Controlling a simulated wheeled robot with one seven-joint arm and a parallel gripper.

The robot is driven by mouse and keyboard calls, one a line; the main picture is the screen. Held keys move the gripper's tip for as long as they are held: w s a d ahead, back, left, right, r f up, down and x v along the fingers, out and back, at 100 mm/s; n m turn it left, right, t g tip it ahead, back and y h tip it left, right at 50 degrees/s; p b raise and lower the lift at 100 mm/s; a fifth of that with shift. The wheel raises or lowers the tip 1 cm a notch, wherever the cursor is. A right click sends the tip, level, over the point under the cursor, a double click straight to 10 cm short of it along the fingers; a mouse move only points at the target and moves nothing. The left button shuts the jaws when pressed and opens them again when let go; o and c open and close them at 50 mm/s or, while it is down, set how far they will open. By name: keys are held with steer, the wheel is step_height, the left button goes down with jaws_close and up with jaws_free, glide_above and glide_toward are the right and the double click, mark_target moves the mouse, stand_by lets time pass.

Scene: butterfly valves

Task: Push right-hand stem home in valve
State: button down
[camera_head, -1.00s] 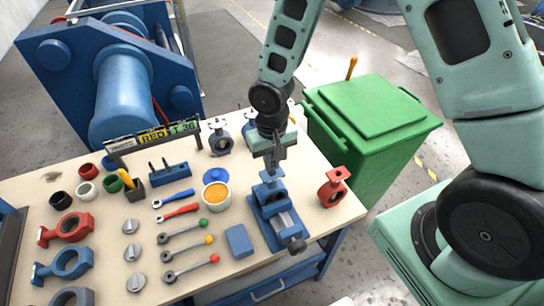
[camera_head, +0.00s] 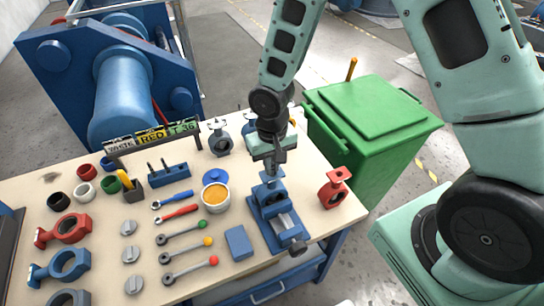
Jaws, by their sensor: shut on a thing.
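My gripper (camera_head: 270,158) points down over the right part of the workbench, just above a blue valve body (camera_head: 270,192) held in a blue vise (camera_head: 280,218). The gripper is shut on a thin dark stem, which is mostly hidden by the fingers. The stem's lower end is at or just above the top of the valve; I cannot tell how deep it sits.
A red valve body (camera_head: 334,188) stands right of the vise, close to the bench edge. A cup of orange material (camera_head: 215,191), a blue box (camera_head: 238,242) and levers (camera_head: 190,268) lie to the left. A green bin (camera_head: 375,120) stands behind the bench on the right.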

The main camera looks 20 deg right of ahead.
steer(key=shift+s+f+b, duration=0.1)
steer(key=shift+f+b, duration=0.2)
steer(key=shift+f, duration=0.15)
